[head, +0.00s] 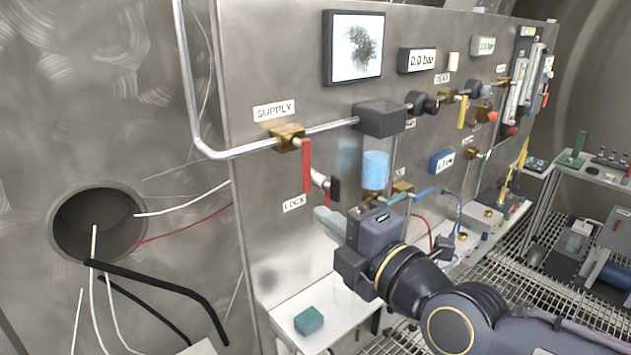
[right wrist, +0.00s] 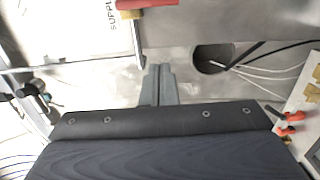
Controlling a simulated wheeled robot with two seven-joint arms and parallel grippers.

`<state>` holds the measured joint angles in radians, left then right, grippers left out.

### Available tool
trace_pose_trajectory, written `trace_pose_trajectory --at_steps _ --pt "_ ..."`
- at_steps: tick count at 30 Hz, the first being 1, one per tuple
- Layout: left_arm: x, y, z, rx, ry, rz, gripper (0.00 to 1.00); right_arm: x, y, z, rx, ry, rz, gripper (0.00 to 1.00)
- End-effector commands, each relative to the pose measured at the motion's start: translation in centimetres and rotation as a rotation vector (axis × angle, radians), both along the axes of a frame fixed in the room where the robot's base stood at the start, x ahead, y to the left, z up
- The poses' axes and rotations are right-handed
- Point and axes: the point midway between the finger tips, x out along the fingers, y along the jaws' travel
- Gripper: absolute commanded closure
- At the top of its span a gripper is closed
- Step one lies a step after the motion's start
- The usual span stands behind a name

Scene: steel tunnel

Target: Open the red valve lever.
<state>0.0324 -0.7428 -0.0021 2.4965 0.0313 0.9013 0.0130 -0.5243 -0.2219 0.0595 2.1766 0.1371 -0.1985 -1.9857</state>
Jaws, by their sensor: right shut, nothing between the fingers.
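The red valve lever (head: 306,165) hangs straight down from a brass valve (head: 288,137) on the pipe under the SUPPLY label. It lies across the line of the pipe. Part of the red lever (right wrist: 147,3) also shows at the top edge of the right wrist view. My right gripper (head: 325,220) is below and slightly right of the lever, near the LOCK label, apart from the lever. Its fingers (right wrist: 158,76) are shut together and empty. A lock pin with a black knob (head: 335,189) sticks out beside the lever's lower end. My left gripper is out of view.
A blue cylinder (head: 375,168) is on the panel just behind my right gripper. A white shelf (head: 345,311) below holds a green block (head: 309,320). A round opening (head: 90,220) with cables is in the left wall. The panel left of the lever is clear.

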Motion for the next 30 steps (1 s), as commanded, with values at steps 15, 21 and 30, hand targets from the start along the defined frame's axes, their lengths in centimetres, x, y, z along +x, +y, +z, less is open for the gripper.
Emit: trace_pose_trajectory --at_steps 15,21,30 --pt "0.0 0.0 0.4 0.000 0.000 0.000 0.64 5.1 3.4 -0.2 -0.002 0.007 0.002 1.00" --pt "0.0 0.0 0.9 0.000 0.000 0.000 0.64 8.8 5.8 -0.1 -0.002 0.006 0.000 1.00" --pt "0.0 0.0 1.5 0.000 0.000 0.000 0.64 10.9 3.1 0.1 0.000 0.004 -0.005 1.00"
